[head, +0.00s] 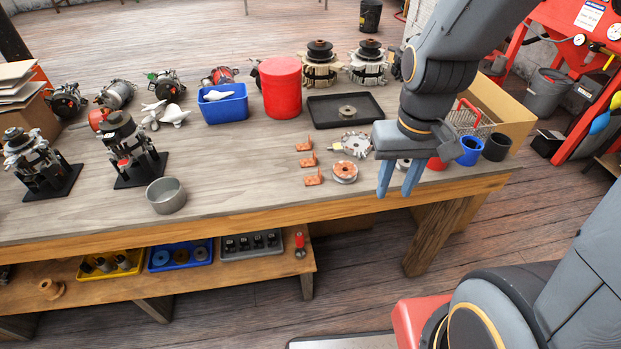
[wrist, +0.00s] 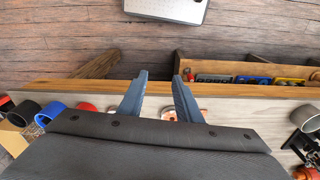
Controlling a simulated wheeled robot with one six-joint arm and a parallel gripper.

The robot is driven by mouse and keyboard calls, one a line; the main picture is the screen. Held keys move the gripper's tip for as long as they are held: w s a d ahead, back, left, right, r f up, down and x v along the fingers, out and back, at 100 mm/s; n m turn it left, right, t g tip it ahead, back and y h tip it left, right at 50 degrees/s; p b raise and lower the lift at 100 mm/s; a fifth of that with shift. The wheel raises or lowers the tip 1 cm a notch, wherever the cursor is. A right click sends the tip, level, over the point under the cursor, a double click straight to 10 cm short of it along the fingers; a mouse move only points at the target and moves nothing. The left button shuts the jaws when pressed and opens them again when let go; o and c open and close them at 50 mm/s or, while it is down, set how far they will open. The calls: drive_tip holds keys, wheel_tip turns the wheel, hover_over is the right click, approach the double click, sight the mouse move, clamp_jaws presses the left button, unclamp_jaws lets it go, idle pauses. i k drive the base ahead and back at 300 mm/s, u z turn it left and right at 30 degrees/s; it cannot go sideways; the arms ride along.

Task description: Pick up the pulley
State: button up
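My gripper (head: 399,188) is open and empty, above the right part of the workbench near its front edge. A small silver round part (head: 403,163), which may be the pulley, lies on the bench. It is partly hidden behind my gripper in the head view. Another small round metal part (head: 347,112) lies in the black tray (head: 320,122); I cannot tell for sure which one is the pulley.
A copper-wound rotor (head: 344,172) and several copper brackets (head: 313,179) lie left of my gripper. A red cup (head: 437,163), blue cup (head: 471,151) and black cup (head: 497,147) stand to the right. A red canister (head: 282,88) stands farther back.

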sight(343, 172)
drive_tip(key=u, duration=0.25)
drive_tip(key=i, duration=0.5)
drive_tip(key=u, duration=0.9)
drive_tip(key=k, duration=1)
drive_tip(key=z, duration=1.35)
drive_tip(key=i, duration=0.5)
